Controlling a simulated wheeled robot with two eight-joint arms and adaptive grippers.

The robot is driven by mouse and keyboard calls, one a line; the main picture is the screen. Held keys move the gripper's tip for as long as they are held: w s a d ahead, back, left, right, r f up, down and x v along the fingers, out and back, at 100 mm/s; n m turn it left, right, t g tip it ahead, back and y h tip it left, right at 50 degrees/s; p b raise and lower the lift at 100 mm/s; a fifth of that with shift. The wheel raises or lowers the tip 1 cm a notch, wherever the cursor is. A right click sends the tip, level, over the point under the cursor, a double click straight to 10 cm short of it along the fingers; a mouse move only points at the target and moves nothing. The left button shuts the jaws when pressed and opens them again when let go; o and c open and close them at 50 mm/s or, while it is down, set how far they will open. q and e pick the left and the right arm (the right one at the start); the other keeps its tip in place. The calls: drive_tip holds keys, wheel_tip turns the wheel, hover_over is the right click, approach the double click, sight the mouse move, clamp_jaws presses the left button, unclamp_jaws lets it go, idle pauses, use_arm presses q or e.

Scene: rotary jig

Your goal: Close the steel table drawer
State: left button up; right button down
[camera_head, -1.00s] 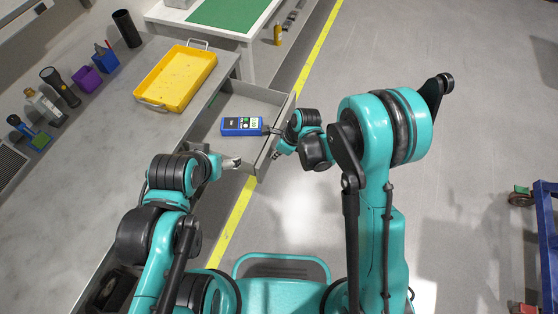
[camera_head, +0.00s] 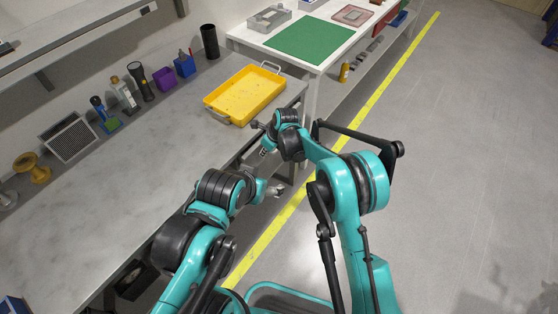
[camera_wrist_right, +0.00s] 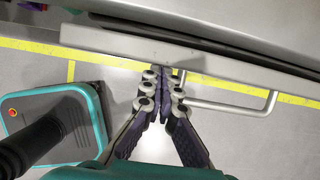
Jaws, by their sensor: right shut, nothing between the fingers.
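The steel table (camera_head: 150,160) runs along the left. Its drawer front shows in the right wrist view (camera_wrist_right: 110,42) as a grey bar close against the table edge, with a dark narrow strip between them. I cannot tell whether a small gap is left. The bar handle (camera_wrist_right: 240,106) sticks out to the right of my fingers. My right gripper (camera_head: 264,150) is shut and empty, its tips at the drawer front, seemingly touching it, beside the handle (camera_wrist_right: 165,75). The drawer's inside is hidden. My left gripper (camera_head: 273,189) hangs near the table's front; its opening is unclear.
A yellow tray (camera_head: 246,94) sits on the tabletop near the drawer end. Tools and bins, such as a purple bin (camera_head: 164,79), line the wall side. A white bench with a green mat (camera_head: 309,40) stands behind. The floor to the right is clear.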

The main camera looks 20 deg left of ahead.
sight(258, 148)
drive_tip(key=a, duration=0.1)
drive_tip(key=w+a, duration=0.1)
drive_tip(key=shift+a, duration=0.4)
use_arm(q)
drive_tip(key=shift+d, duration=0.1)
use_arm(e)
drive_tip(key=shift+a+r, duration=0.1)
drive_tip(key=shift+a, duration=0.1)
